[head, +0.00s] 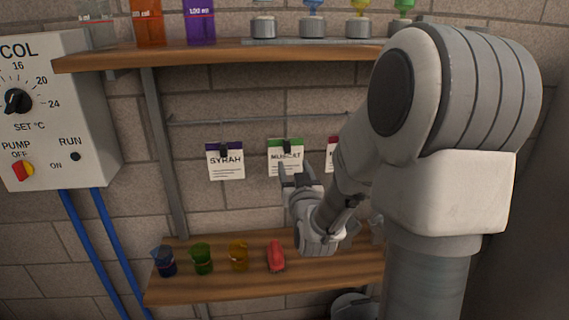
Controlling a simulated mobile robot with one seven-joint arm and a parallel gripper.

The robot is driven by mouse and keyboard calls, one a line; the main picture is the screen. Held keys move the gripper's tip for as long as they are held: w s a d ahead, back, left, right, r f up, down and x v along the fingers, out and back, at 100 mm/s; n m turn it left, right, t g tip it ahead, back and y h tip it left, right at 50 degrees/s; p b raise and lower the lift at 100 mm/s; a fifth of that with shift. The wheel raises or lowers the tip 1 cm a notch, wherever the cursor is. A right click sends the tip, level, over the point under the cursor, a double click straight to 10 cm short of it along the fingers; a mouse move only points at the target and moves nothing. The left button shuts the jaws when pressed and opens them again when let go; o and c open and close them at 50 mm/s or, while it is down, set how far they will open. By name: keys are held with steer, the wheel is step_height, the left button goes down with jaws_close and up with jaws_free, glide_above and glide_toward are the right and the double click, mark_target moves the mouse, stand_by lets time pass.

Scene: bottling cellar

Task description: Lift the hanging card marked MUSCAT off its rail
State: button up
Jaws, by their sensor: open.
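The MUSCAT card (287,159) is white with a green top band. It hangs by a dark clip from the thin rail (230,119) on the stone wall. The SYRAH card (225,163), with a purple band, hangs to its left. A third card (332,153) with a red band hangs to its right, mostly hidden behind my arm. My gripper (296,176) is open and empty, in front of the MUSCAT card and overlapping its lower edge in the picture. I cannot tell whether the fingers touch the card.
An upper wooden shelf (220,52) holds coloured beakers and several stoppered vessels. A lower shelf (210,288) carries blue, green and amber cups (238,255) and a red object (276,256). A control box (60,110) is at left. The wall between the shelves is clear around the cards.

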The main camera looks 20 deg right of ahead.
mark_target(288, 149)
steer(key=shift+p+x, duration=0.85)
steer(key=shift+x, duration=2.15)
steer(key=shift+w+b, duration=0.3)
steer(key=shift+b, duration=0.05)
steer(key=shift+b+x, duration=0.7)
steer(key=shift+x, duration=0.85)
steer(key=shift+w+d+b, duration=0.1)
steer(key=shift+w+b, duration=0.25)
steer(key=shift+w+d+r, duration=0.1)
steer(key=shift+w, duration=0.15)
jaws_close()
